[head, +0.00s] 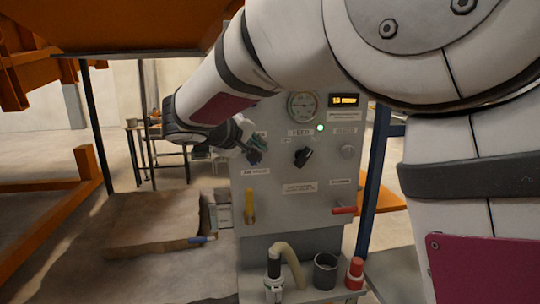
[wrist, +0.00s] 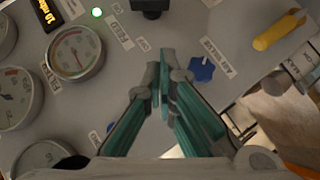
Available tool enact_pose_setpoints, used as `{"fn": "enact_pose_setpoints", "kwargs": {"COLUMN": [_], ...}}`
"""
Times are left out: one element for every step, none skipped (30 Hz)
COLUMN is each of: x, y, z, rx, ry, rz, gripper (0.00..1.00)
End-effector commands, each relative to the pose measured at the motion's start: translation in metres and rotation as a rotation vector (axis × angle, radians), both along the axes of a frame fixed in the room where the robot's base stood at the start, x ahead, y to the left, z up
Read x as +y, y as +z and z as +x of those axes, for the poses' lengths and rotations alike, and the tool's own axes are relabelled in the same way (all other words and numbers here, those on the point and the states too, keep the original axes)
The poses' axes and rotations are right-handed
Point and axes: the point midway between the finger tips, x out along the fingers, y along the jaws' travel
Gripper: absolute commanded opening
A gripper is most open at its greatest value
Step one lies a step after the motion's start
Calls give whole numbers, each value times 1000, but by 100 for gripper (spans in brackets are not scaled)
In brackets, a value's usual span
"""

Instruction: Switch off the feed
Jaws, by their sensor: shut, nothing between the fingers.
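A grey control panel (head: 285,190) stands in front of me. A black rotary switch (head: 302,157) sits at its middle, its handle slanted up to the right. It also shows, cut off, at the top of the wrist view (wrist: 150,7). A small label (head: 300,132) above it seems to read FEED. A green lamp (head: 319,128) is lit beside that label. My gripper (head: 250,148) is left of the switch, apart from it. In the wrist view my gripper (wrist: 160,78) has its fingers together and empty, close to a blue star knob (wrist: 201,69).
A gauge (head: 302,106) and an orange display (head: 344,100) sit above. A yellow handle (head: 249,207) and a red handle (head: 344,210) stick out lower down. A shelf below holds a hose (head: 291,258), a dark cup (head: 325,273) and a red bottle (head: 355,273). An orange frame (head: 50,225) stands left.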

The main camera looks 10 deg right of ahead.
Motion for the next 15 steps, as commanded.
{"fn": "enact_pose_setpoints", "kwargs": {"x": [0, 0, 0, 0, 0, -1, -1, -2, -3, -4, -6, -9, -11, -15, -19], "y": [0, 0, 0, 0, 0, 0, 0, -1, -2, -3, -4, -6, -7, -9, -12], "z": [0, 0, 0, 0, 0, 0, 0, 1, 2, 3, 5, 8, 11, 14, 19], "rx": [0, 0, 1, 1, 1, 1, 2, 2, 2, 2, 2, 3, 3, 3, 4], "ry": [0, 0, -1, 0, 0, 0, -1, -1, -2, -3, -3, -4, -4, -5, -6], "rz": [0, 0, 0, 1, 1, 1, 1, 1, 1, 0, 0, 0, 1, 1, 0], "gripper": [0, 0, 0, 0, 0, 0, 0, 0, 0, 0, 0, 0, 0, 0, 0]}}
